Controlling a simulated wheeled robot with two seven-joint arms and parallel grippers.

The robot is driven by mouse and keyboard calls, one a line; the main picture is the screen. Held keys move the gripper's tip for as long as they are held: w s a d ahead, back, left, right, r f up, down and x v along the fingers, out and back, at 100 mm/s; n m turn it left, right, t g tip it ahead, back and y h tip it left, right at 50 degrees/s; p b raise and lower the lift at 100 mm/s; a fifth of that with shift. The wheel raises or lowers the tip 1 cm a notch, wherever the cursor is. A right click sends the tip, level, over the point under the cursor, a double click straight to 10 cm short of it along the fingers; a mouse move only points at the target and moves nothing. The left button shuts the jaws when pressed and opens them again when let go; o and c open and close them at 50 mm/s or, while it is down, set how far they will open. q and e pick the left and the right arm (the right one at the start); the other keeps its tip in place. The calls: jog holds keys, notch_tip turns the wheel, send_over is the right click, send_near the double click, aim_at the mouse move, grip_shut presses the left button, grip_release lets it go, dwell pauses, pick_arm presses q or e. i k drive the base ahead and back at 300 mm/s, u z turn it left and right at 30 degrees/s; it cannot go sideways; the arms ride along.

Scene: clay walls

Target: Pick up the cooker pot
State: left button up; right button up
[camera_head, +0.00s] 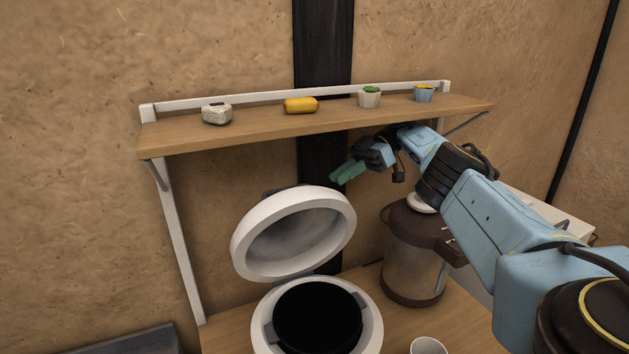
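The cooker pot (318,320) is the black round inner pot, sitting inside a white rice cooker (262,328) on the wooden counter at the bottom of the view. The cooker's white lid (293,235) stands open, tilted back behind the pot. My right gripper (342,173), with green fingers, is above and behind the lid's right side, just below the shelf, apart from the pot. Its fingers look close together, but I cannot tell whether they are open or shut. My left gripper is not in view.
A wooden shelf (310,123) above holds several small items, including a yellow object (301,105). A brown dispenser (415,262) stands right of the cooker, partly behind my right arm. A white cup (428,346) is at the bottom edge.

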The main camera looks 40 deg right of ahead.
aim_at(317, 333)
jog(key=u, duration=0.05)
jog(key=k, duration=2)
